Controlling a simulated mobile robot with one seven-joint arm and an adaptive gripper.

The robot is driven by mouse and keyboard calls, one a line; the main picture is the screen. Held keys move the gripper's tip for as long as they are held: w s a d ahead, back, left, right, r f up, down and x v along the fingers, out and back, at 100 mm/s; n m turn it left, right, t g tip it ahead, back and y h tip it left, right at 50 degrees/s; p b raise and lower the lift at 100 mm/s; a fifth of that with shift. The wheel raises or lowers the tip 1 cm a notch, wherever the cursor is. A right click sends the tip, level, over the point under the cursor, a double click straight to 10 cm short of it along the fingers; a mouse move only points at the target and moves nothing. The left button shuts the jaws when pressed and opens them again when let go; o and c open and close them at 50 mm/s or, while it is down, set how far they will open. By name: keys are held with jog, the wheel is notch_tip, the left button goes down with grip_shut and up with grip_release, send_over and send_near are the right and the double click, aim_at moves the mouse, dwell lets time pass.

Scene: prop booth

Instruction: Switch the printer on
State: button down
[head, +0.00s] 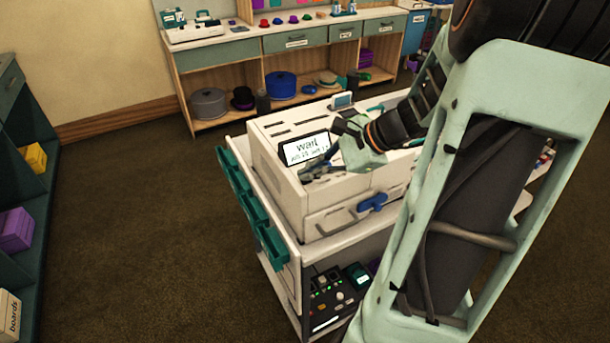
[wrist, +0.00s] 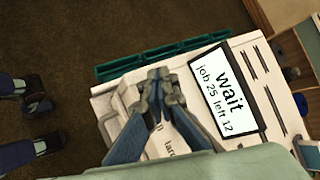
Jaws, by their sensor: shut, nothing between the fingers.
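The printer (head: 285,190) is a white box on a cart, with slots in its top. Its tilted screen (head: 306,149) reads "wait"; in the wrist view the screen (wrist: 228,98) reads "wait, job 25 left 12". My gripper (head: 312,173) is shut and empty, low over the printer's front top edge, just in front of the screen. In the wrist view my fingertips (wrist: 160,78) are together left of the screen. I cannot tell whether they touch the printer. My fingers hide part of the printer's top, where a little lettering shows; no power switch can be made out.
Teal trays (head: 250,208) hang on the cart's left side. A blue handle (head: 372,203) sticks out of the printer's front. A control box (head: 330,300) with green lights stands on the lower shelf. A counter (head: 240,46) stands behind; the floor to the left is clear.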

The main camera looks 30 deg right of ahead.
aim_at(309, 184)
jog(key=shift+f, duration=0.2)
dwell(0.4)
jog(key=shift+s+f+b, duration=0.2)
jog(key=shift+f+b, duration=0.1)
jog(key=shift+b, duration=0.1)
jog(key=shift+f, duration=0.1)
jog(key=shift+r, duration=0.2)
jog(key=shift+w+r+p, duration=0.15)
jog(key=shift+r+p, duration=0.25)
jog(key=shift+p, duration=0.15)
notch_tip(309, 184, up, 6)
jog(key=p, duration=0.4)
jog(key=shift+w+f, duration=0.15)
jog(key=shift+f, duration=0.05)
